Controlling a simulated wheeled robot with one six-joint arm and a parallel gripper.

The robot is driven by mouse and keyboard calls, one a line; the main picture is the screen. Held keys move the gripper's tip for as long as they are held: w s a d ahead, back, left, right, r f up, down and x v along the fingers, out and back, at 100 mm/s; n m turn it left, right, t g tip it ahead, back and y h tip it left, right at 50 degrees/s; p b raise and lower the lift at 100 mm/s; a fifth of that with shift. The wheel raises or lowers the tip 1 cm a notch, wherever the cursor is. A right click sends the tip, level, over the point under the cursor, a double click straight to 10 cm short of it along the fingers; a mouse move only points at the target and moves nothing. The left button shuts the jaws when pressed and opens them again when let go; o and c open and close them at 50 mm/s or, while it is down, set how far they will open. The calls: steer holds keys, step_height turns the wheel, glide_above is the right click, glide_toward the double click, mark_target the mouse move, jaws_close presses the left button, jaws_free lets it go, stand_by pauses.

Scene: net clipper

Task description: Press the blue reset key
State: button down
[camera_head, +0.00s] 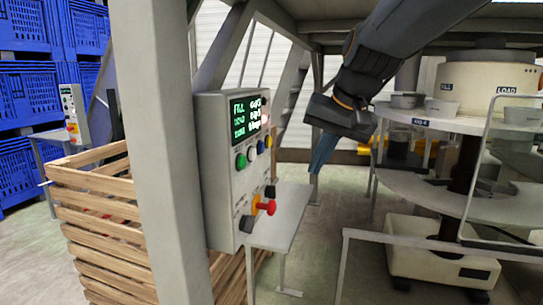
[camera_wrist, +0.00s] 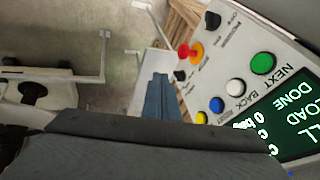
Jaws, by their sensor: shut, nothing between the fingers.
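The blue reset key (camera_head: 261,147) is a round button on the grey control box (camera_head: 217,170), in a row with green, white and yellow keys below a lit screen. In the wrist view the blue key (camera_wrist: 217,105) sits between the white and yellow keys. My gripper (camera_head: 316,170) is shut and empty, to the right of the box in the head view and apart from it. In the wrist view its blue-grey fingers (camera_wrist: 160,78) lie together to the left of the keys. No part of the blue key is covered.
A red knob with an orange base (camera_head: 266,207) sticks out low on the box. A grey post (camera_head: 150,150) stands left of the box, beside a slatted wooden crate (camera_head: 105,225). A small grey shelf (camera_head: 282,215) lies below. A round machine (camera_head: 450,130) stands right.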

mark_target(261, 148)
step_height(261, 148, up, 9)
steer(key=w+a+t+y, duration=0.1)
steer(key=a, duration=0.1)
steer(key=shift+a+r+b, duration=0.2)
steer(key=shift+a+b, duration=0.2)
steer(key=w+a+f+p, duration=0.3)
steer(key=w+a+f, duration=0.3)
steer(key=a+f, duration=0.1)
steer(key=shift+w+f, duration=0.3)
steer(key=shift+f, duration=0.25)
